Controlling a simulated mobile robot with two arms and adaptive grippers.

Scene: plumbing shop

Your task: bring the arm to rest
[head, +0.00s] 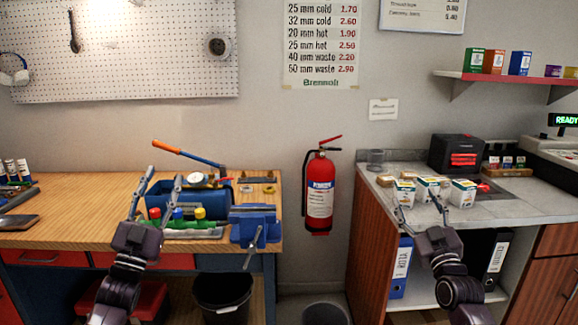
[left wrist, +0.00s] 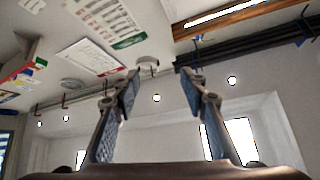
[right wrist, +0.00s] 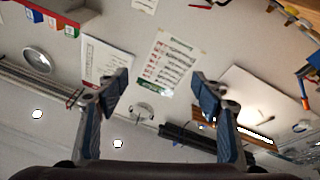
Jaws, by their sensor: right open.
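My left gripper (head: 158,180) is raised in front of the wooden workbench, its fingers spread and nothing between them. In the left wrist view its two fingers (left wrist: 165,85) stand apart with only wall and ceiling behind. My right gripper (head: 420,205) is raised in front of the grey counter, fingers spread. In the right wrist view its fingers (right wrist: 160,90) are apart and empty. Whether either gripper touches anything behind it cannot be told for sure, but both appear clear.
The grey counter (head: 530,200) holds small boxes (head: 462,193) and a dark machine (head: 456,154). A fire extinguisher (head: 320,190) hangs between them. A black bin (head: 222,295) stands below.

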